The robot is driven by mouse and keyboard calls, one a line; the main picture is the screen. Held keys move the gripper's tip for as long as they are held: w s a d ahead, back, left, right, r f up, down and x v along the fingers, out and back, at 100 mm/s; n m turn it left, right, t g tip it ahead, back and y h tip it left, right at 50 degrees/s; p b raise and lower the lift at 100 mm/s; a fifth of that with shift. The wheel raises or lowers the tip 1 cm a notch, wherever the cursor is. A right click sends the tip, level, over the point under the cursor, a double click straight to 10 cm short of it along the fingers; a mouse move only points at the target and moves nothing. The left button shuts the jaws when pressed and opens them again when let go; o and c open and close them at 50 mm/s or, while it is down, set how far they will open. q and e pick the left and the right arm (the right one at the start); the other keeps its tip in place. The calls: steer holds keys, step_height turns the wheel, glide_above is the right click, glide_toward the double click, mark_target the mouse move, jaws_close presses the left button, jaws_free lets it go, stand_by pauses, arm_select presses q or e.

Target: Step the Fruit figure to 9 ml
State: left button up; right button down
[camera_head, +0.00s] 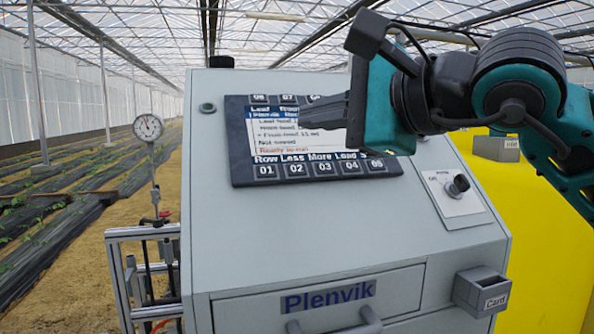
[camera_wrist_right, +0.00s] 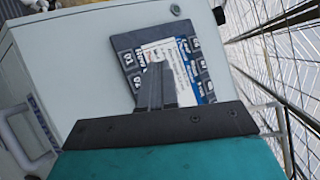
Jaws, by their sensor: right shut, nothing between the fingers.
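The control panel (camera_head: 240,165) is a dark tablet on the sloped face of the grey cabinet. Its lit screen (camera_head: 262,137) has a line that appears to read "Fruit feed 11 ml", with a small mark before it. "Not saved" and a red line, seemingly "Ready to run", are below. Under the screen are keys labelled Row 01, Less 02 (camera_head: 296,170), More 03 (camera_head: 325,168), Load 04 and 05. My right gripper (camera_head: 303,115) is shut and empty in front of the screen, hiding its right part. In the right wrist view the fingertips (camera_wrist_right: 157,66) overlap the panel. My left gripper is not in view.
A knob (camera_head: 458,186) is on a white plate right of the panel. A card holder (camera_head: 482,291) and a drawer with the Plenvik label (camera_head: 328,296) are below. A dial gauge (camera_head: 148,128) stands at left. A yellow tank (camera_head: 545,230) is at right.

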mark_target(297, 169)
steer(key=w+f+b, duration=0.1)
steer(key=f, duration=0.1)
steer(key=w+a+f, duration=0.1)
steer(key=w+f, duration=0.1)
steer(key=shift+w+a+f+b, duration=0.1)
steer(key=shift+w+f+b, duration=0.1)
steer(key=shift+w+b, duration=0.15)
steer(key=shift+w+a+f, duration=0.1)
steer(key=shift+w+f, duration=0.15)
steer(key=shift+f, duration=0.05)
arm_select(q)
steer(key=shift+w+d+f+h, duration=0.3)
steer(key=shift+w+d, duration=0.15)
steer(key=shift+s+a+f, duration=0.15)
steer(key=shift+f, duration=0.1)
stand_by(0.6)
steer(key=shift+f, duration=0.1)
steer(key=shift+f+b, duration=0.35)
steer(key=shift+b, duration=0.25)
arm_select(e)
steer(key=shift+w+a+f, duration=0.1)
steer(key=shift+w+f, duration=0.2)
